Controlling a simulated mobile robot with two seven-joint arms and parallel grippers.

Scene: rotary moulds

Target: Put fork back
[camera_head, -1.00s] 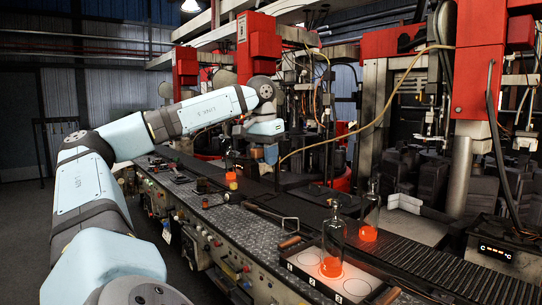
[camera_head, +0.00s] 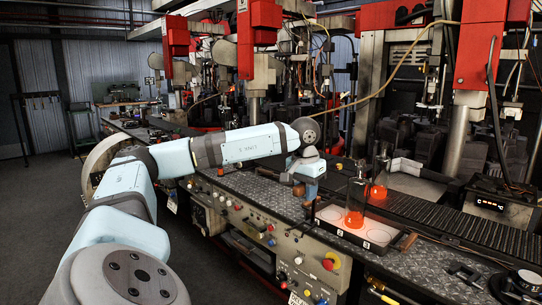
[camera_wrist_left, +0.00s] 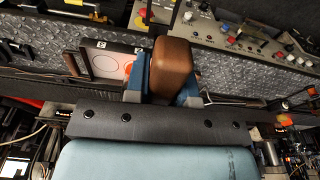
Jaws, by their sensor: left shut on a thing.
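My left gripper (camera_head: 307,190) is low over the metal bench, just left of the numbered tray (camera_head: 388,244). Its blue fingers are shut on a brown wooden handle, which I take to be the fork's handle (camera_wrist_left: 174,66). In the left wrist view the handle fills the space between the fingers (camera_wrist_left: 163,88). The rest of the fork is hidden or too small to make out. I cannot tell whether it touches the bench. My right gripper is in neither current view.
A glass bottle with a glowing orange base (camera_head: 355,215) stands on the tray. A second such bottle (camera_head: 379,190) stands behind it, near the dark conveyor (camera_head: 440,208). Another wooden handle (camera_head: 408,241) lies at the tray's right end. The bench top (camera_head: 255,190) left of the gripper is largely clear.

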